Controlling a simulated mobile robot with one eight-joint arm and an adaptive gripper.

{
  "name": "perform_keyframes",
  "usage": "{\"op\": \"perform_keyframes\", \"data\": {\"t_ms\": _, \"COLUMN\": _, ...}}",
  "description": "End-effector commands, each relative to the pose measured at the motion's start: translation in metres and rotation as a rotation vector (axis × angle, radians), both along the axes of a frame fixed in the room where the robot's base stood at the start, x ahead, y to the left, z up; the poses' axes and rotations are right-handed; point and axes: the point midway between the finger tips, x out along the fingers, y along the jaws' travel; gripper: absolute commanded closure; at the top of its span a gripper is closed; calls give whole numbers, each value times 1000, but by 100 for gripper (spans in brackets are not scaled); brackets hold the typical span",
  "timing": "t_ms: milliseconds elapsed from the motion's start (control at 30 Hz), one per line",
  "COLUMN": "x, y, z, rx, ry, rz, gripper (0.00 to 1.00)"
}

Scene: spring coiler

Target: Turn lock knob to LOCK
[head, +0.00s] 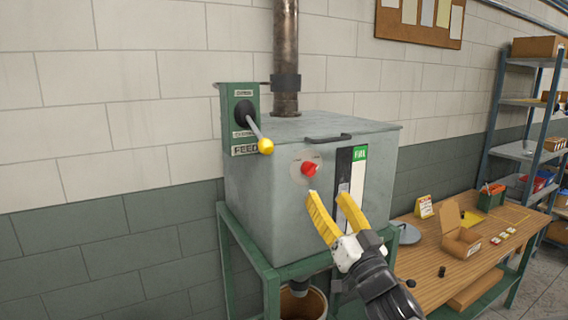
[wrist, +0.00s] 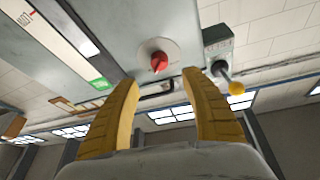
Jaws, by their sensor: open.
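The red lock knob (head: 309,168) sits on a round pale plate on the front of the grey metal box (head: 262,215). It also shows in the wrist view (wrist: 159,62), just beyond and between my fingertips. Its markings are too small to read. My gripper (head: 327,196) has two yellow fingers spread apart, with nothing between them. In the head view the fingertips are just below and right of the knob and look apart from it. In the wrist view the open fingers (wrist: 160,80) frame the knob from in front.
A FEED lever with a yellow ball end (head: 265,146) juts out on the box's left side. A wooden table (head: 425,255) with boxes stands at right.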

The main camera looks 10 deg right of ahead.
Motion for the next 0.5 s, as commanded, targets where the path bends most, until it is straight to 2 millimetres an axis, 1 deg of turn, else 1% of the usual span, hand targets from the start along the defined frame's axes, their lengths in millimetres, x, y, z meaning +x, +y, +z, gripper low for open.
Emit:
{"op": "perform_keyframes", "data": {"t_ms": 300, "x": 58, "y": 10, "z": 23, "rx": 0, "ry": 2, "rz": 0, "gripper": 46}}
{"op": "perform_keyframes", "data": {"t_ms": 400, "x": 72, "y": 12, "z": 29, "rx": 0, "ry": 2, "rz": -1, "gripper": 46}}
{"op": "perform_keyframes", "data": {"t_ms": 500, "x": 81, "y": 13, "z": 32, "rx": 0, "ry": 3, "rz": -3, "gripper": 46}}
